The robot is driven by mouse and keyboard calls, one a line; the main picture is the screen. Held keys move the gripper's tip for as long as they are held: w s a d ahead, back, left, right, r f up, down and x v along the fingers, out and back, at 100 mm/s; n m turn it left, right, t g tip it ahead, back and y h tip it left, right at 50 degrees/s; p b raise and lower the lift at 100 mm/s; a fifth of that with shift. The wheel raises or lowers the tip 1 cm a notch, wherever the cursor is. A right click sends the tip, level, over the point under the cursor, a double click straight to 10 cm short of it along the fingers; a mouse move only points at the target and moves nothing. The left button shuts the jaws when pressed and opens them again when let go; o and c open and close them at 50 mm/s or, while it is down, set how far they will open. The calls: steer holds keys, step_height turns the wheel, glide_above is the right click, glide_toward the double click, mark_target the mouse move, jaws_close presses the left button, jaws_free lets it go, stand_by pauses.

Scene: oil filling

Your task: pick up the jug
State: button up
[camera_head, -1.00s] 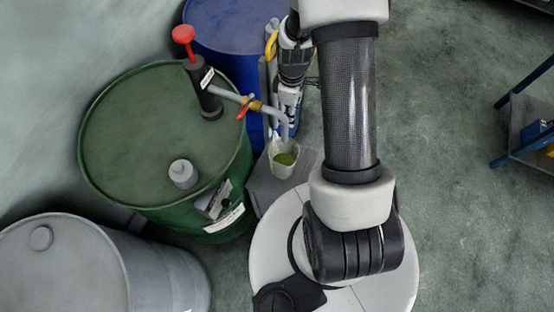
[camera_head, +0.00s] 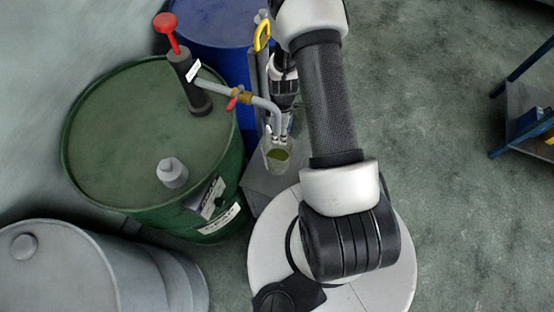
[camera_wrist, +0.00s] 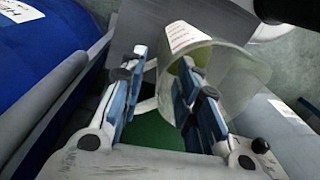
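The jug (camera_head: 277,158) is a pale translucent vessel with yellow-green liquid in it. It stands on a grey stand (camera_head: 262,188) below the spout of the pump pipe (camera_head: 262,101). In the wrist view the jug (camera_wrist: 240,75), with a printed label, is at upper centre right. My gripper (camera_wrist: 163,56) has its two blue-grey fingers apart at the jug's near side. A pale strip, perhaps the handle, shows between them. The right finger overlaps the jug in the picture; contact cannot be told. In the head view my gripper (camera_head: 282,134) is just behind the jug and partly hidden.
The green drum (camera_head: 150,135) carries the red-handled pump (camera_head: 188,75) and a grey cap. A blue drum (camera_head: 215,35) stands behind, a grey drum (camera_head: 70,270) at front left. A blue-framed shelf (camera_head: 530,115) is at far right. The floor between is clear.

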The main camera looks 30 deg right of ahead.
steer(key=shift+f, duration=0.65)
steer(key=shift+c, duration=0.4)
steer(key=shift+r, duration=0.1)
jaws_close()
